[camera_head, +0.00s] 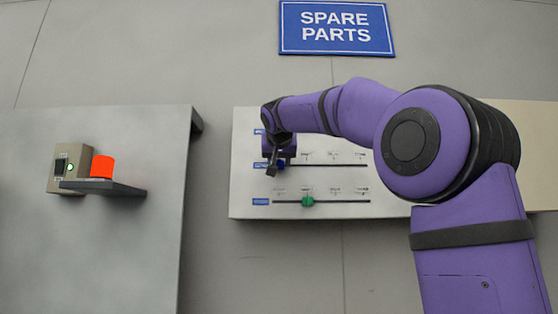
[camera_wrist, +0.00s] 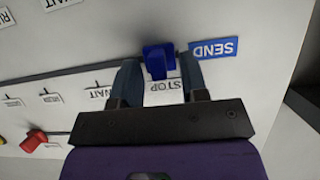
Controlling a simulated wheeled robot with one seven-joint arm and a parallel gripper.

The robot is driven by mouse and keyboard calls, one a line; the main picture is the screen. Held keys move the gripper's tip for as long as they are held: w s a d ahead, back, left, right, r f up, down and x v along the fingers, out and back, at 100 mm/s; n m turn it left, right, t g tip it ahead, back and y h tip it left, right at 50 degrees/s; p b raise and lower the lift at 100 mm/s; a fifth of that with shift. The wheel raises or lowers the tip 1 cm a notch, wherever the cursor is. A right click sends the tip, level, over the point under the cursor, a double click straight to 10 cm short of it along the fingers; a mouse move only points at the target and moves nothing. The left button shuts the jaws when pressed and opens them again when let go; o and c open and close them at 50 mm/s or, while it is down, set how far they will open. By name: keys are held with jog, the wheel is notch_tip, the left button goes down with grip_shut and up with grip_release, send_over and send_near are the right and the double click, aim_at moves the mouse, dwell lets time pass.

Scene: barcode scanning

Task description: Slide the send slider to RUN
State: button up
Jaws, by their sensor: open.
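The send slider is the middle row of a pale panel (camera_head: 240,195). Its blue knob (camera_head: 281,163) is at the left end of the slot, partly hidden by my gripper (camera_head: 272,167). In the wrist view, the blue knob (camera_wrist: 157,62) sits beside the blue SEND label (camera_wrist: 214,48), over the STOP mark (camera_wrist: 163,86). The WAIT mark (camera_wrist: 104,93) and further marks follow along the slot to the left; the far mark is too small to read surely. My gripper (camera_wrist: 159,78) is open, with one finger on each side of the knob. I cannot tell whether either finger touches it.
A green knob (camera_head: 308,201) is on the row below. A red knob (camera_wrist: 35,139) on another row shows in the wrist view. A SPARE PARTS sign (camera_head: 336,47) hangs above.

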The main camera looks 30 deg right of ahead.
aim_at(334, 166)
grip_shut()
jog(key=s+d, duration=0.3)
jog(key=d, duration=0.1)
jog(key=s+d, duration=0.3)
jog(key=d, duration=0.2)
jog(key=s+d, duration=0.3)
jog(key=d, duration=0.2)
jog(key=shift+s, duration=0.3)
grip_release()
jog(key=v, duration=1)
jog(key=shift+s+a, duration=0.2)
jog(key=shift+s, duration=0.1)
jog(key=shift+r, duration=0.15)
